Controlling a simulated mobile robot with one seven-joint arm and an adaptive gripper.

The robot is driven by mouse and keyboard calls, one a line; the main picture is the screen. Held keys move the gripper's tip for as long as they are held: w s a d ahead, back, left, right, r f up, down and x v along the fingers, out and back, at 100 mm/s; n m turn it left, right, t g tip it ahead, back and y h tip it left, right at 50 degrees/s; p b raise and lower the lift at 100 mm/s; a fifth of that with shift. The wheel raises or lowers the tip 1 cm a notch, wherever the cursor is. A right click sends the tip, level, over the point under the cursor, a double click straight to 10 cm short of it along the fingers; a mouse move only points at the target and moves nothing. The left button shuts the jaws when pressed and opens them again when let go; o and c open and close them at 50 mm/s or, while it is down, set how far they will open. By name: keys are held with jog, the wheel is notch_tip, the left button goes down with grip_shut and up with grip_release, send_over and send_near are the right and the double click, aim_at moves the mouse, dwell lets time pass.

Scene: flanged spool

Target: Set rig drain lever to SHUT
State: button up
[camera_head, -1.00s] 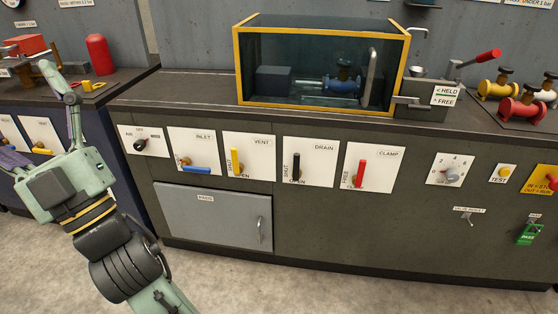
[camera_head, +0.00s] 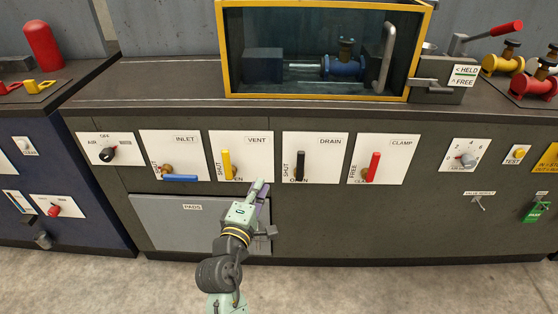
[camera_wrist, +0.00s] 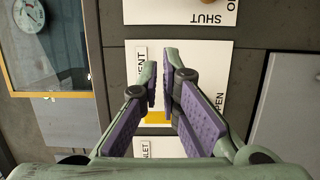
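The drain lever (camera_head: 300,165) is a black handle on the white DRAIN plate (camera_head: 328,160). It stands vertical, with SHUT printed sideways to its left and its lower end over the word OPEN. My gripper (camera_head: 262,187) is in front of the cabinet, near the lower right corner of the VENT plate, left of and below the drain lever. In the wrist view my gripper (camera_wrist: 161,98) has its purple-padded fingers apart, with nothing held. Part of a plate marked SHUT (camera_wrist: 210,8) shows at the top edge there; the black handle is not seen.
The yellow vent lever (camera_head: 227,164) is close to my gripper, and the red clamp lever (camera_head: 373,166) is right of the drain lever. The blue inlet lever (camera_head: 181,178) lies horizontal. A yellow-framed tank (camera_head: 426,52) stands on the counter above. The cabinet front below the DRAIN plate is clear.

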aim_at(300, 165)
jog(key=shift+d, duration=0.1)
grip_shut()
jog(key=w+d+p, duration=0.3)
jog(key=w+d, duration=0.3)
jog(key=w, duration=0.3)
jog(key=shift+w+d, duration=0.2)
jog(key=shift+w, duration=0.1)
jog(key=shift+w+d+p, duration=0.1)
jog(key=shift+p, duration=0.2)
jog(key=shift+d+r+m, duration=0.1)
jog(key=shift+d+m, duration=0.05)
jog(key=shift+m, duration=0.25)
